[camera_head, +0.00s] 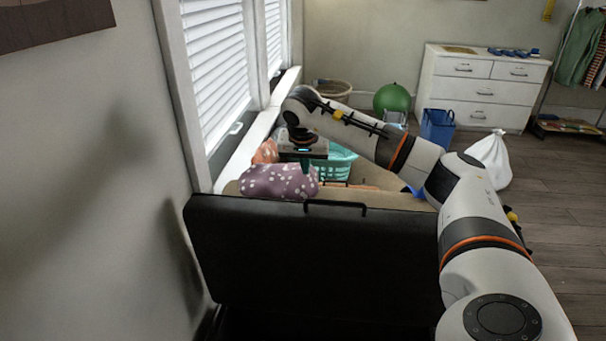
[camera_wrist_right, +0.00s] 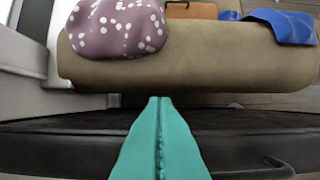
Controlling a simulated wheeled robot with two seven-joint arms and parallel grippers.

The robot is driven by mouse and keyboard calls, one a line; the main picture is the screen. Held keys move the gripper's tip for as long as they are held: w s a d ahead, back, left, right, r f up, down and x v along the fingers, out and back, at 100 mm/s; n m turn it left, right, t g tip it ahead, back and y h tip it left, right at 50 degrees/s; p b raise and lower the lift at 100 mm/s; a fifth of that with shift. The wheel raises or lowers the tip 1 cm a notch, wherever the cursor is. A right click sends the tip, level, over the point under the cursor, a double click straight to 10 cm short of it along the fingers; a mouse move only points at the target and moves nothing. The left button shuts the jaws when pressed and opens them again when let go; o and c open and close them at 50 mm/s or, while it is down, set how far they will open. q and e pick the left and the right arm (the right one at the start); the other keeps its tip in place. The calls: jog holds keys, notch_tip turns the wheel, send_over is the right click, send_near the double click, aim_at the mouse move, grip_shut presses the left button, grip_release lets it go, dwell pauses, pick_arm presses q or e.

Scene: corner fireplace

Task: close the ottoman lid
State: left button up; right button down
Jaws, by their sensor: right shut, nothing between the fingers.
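The ottoman lid (camera_head: 320,255) is a broad dark panel standing raised in front of me, with a black bar handle (camera_head: 336,205) at its top edge. In the right wrist view the lid (camera_wrist_right: 60,145) runs as a dark band across the bottom, with part of the handle at lower right. My right arm reaches over the lid from the right. My right gripper (camera_head: 306,164) points down above the far side of the lid's top edge. Its teal fingers (camera_wrist_right: 155,115) are pressed together, empty. The ottoman's inside is mostly hidden. My left gripper is out of view.
Wall and window are close on the left. A white bag (camera_head: 492,160) and dresser (camera_head: 485,90) stand farther right; floor there is open.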

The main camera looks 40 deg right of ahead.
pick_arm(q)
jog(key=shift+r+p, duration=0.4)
pick_arm(e)
notch_tip(320, 180, down, 8)
jog(key=shift+s+a, duration=0.25)
jog(key=shift+a, duration=0.2)
